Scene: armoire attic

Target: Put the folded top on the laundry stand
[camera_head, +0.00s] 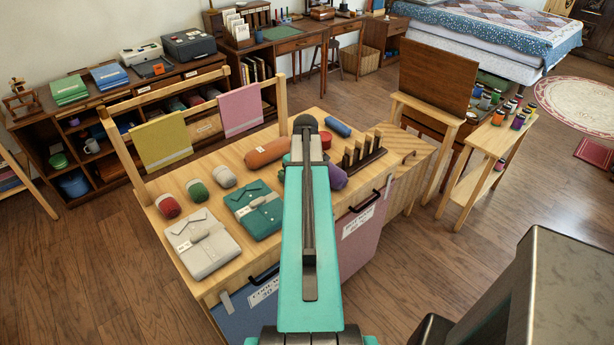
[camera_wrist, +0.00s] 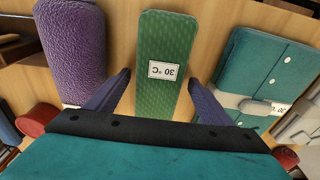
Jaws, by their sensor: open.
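Two folded tops lie flat on the wooden laundry stand (camera_head: 232,160): a grey-white one (camera_head: 203,243) at its front left corner and a teal one (camera_head: 257,210) beside it. The teal top also shows at the right of the wrist view (camera_wrist: 268,72), with a pale band and tag. The grey-white top is cut off at that view's right edge. My gripper (camera_wrist: 160,90) is open and empty. Its fingers are above and on either side of a green textile piece (camera_wrist: 166,40) with a 30 °C label. In the head view my arm hides the gripper and the green piece.
A purple roll (camera_head: 337,177) lies right of my arm, an orange roll (camera_head: 267,151) behind left. Several small rolls, including a red one (camera_head: 168,205), line the left side. A dark pegged rack (camera_head: 362,157) stands at right. Yellow (camera_head: 162,142) and pink (camera_head: 240,109) towels hang on the back rail.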

